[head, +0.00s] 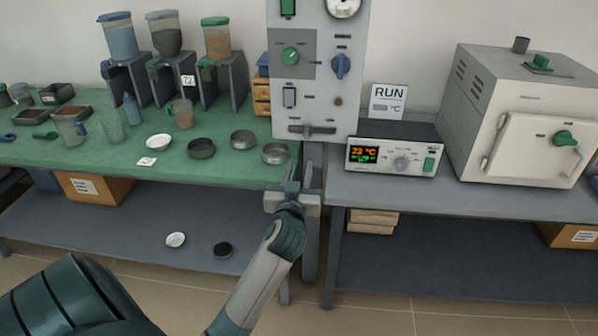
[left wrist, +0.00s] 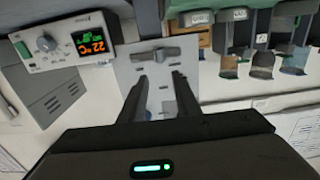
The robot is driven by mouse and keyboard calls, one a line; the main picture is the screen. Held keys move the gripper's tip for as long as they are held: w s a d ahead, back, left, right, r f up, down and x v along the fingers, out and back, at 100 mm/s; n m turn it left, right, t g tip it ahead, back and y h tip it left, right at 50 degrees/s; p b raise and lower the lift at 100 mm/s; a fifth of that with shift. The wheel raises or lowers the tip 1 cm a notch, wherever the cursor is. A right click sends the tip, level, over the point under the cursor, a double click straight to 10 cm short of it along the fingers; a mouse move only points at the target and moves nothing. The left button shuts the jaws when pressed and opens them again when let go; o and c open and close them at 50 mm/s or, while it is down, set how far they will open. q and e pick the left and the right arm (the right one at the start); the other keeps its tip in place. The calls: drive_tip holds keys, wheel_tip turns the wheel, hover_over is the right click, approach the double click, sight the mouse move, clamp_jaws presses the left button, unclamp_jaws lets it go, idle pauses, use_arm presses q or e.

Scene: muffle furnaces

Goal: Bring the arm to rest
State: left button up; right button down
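My left gripper (head: 291,180) is in the middle of the head view, in front of the gap between the two benches and below the grey control panel (head: 316,75). In the left wrist view its two fingers (left wrist: 161,78) stand apart with nothing between them, so it is open and empty. Beyond the fingertips that view shows the panel (left wrist: 135,72) with its bar-shaped handle (left wrist: 155,56), apart from the fingers as far as I can tell. My right gripper is in neither view.
The green-topped bench (head: 100,160) at left holds dishes, cups and hopper dispensers (head: 165,50). At right, a grey bench (head: 450,198) carries a lit controller (head: 395,158) and a closed furnace (head: 520,115). Two small dishes lie on the left lower shelf (head: 130,225).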

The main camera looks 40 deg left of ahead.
use_arm(q)
drive_tip(key=shift+s, duration=0.15)
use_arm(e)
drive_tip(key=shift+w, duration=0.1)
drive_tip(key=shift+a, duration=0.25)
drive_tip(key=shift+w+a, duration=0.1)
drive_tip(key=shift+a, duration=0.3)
